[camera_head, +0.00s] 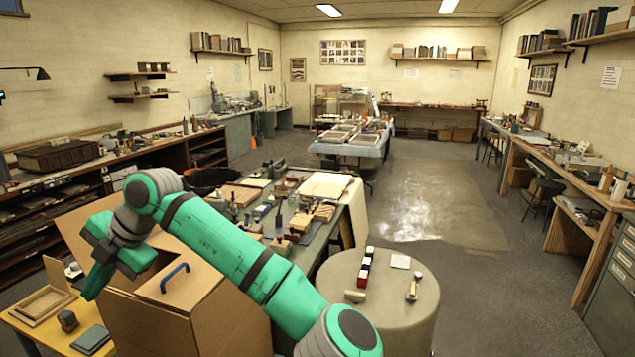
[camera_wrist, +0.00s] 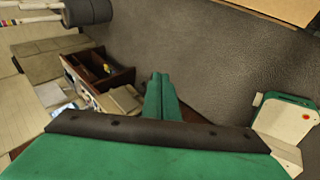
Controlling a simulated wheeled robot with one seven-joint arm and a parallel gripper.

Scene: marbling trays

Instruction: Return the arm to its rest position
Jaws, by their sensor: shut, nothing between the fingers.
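My green and grey arm crosses the lower left of the head view, in front of a cardboard box. Its end (camera_head: 95,284) points down at the left, over the front left of the room, beside the box. In the wrist view my gripper (camera_wrist: 160,78) shows as two green fingers pressed together, with nothing between them. The fingers appear clear of any object. How far they are from the surfaces below I cannot tell.
The cardboard box (camera_head: 205,292) with a blue handle stands close by my arm. A yellow table (camera_head: 35,332) holds a wooden frame at lower left. A round grey table (camera_head: 405,325) carries small items. Open floor (camera_head: 440,215) lies at centre right.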

